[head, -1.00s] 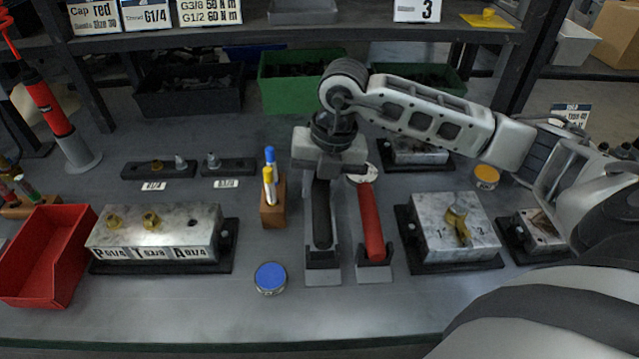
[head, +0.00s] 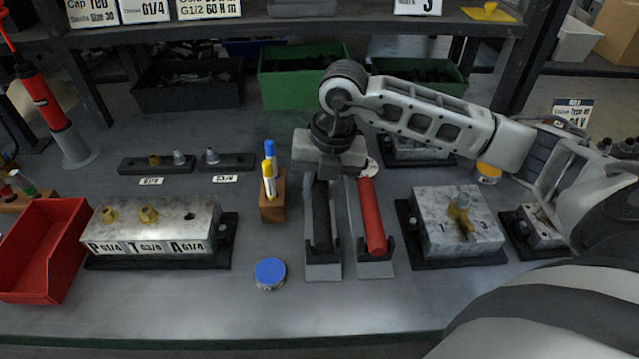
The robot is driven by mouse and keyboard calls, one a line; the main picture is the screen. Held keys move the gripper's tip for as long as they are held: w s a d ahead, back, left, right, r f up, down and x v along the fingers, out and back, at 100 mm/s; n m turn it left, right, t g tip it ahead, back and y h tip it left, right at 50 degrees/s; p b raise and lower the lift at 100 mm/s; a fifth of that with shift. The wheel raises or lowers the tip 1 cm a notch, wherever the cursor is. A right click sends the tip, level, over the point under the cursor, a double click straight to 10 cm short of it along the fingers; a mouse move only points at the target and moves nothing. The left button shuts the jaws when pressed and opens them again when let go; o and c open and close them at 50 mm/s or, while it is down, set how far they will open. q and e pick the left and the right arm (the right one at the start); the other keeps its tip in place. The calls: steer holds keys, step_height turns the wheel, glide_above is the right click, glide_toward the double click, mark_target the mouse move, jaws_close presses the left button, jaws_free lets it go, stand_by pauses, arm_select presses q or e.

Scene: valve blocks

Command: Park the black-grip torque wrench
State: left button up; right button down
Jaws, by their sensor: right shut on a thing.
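The black-grip torque wrench (head: 321,218) lies along its grey cradle (head: 324,270), its black grip toward the front of the bench. My right gripper (head: 325,178) reaches over from the right and is shut on this wrench near the far end of the grip. The gripper hides the wrench's head, and I cannot tell how firmly the grip sits in the cradle. A red-grip wrench (head: 372,215) lies in its own cradle (head: 376,269) just to the right. My left gripper is not in view.
A marker block (head: 272,207) stands close left of the wrench, and a blue-lidded tin (head: 269,273) lies in front of it. Valve blocks stand left (head: 155,232) and right (head: 457,222). A red bin (head: 40,250) is at far left. The front bench strip is mostly clear.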

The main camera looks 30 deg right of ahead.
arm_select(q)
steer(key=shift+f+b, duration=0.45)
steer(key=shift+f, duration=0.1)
arm_select(e)
steer(key=shift+f, duration=0.6)
arm_select(q)
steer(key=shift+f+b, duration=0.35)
steer(key=shift+b, duration=0.05)
arm_select(e)
steer(key=shift+f, duration=0.45)
steer(key=c, duration=1)
jaws_free()
steer(key=shift+c, duration=0.2)
steer(key=shift+f, duration=0.1)
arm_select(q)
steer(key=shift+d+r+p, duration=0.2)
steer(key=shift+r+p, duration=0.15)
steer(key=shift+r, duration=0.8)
arm_select(e)
step_height(320, 180, up, 16)
steer(key=s+d, duration=0.1)
steer(key=d, duration=0.1)
steer(key=shift+s, duration=0.3)
